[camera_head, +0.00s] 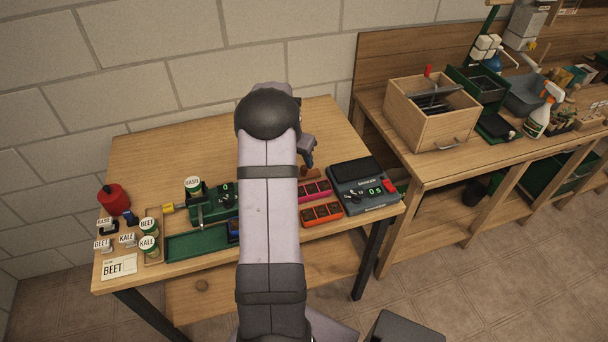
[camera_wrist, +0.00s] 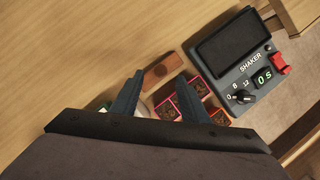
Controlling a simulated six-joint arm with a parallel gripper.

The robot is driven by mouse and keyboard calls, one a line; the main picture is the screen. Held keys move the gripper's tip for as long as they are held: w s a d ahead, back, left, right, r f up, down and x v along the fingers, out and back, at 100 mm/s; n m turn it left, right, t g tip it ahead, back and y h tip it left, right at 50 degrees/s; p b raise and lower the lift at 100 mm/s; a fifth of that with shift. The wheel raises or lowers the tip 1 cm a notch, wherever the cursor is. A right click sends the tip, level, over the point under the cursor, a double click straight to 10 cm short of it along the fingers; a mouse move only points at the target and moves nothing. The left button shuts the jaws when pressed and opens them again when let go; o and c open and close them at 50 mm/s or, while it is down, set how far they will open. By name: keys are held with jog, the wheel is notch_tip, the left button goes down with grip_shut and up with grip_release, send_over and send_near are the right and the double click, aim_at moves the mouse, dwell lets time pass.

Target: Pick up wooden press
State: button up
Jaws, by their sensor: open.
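The wooden press (camera_wrist: 164,69) is a small reddish-brown block with a dark spot on top, lying on the table. In the head view a little of it (camera_head: 311,173) shows beside my arm. My gripper (camera_wrist: 159,79) is open and empty, with its two dark fingers apart. In the wrist view the fingertips point towards the press, one to each side of its near edge. I cannot tell how high they are above it. In the head view the gripper (camera_head: 308,160) is mostly hidden by my arm.
The shaker (camera_head: 358,184) stands right of the press. Pink (camera_head: 315,190) and orange (camera_head: 321,213) seedling trays sit close in front of it. A green device (camera_head: 217,203), a green tray (camera_head: 198,244) and labelled jars (camera_head: 149,245) are further left. The table behind the press is clear.

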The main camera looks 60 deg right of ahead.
aim_at(304, 167)
jog(key=shift+f, duration=0.1)
jog(key=shift+d+f+p, duration=0.35)
jog(key=shift+f+p, duration=0.25)
jog(key=shift+p, duration=0.05)
jog(key=shift+p+x, duration=0.6)
jog(key=shift+x, duration=1.15)
grip_shut()
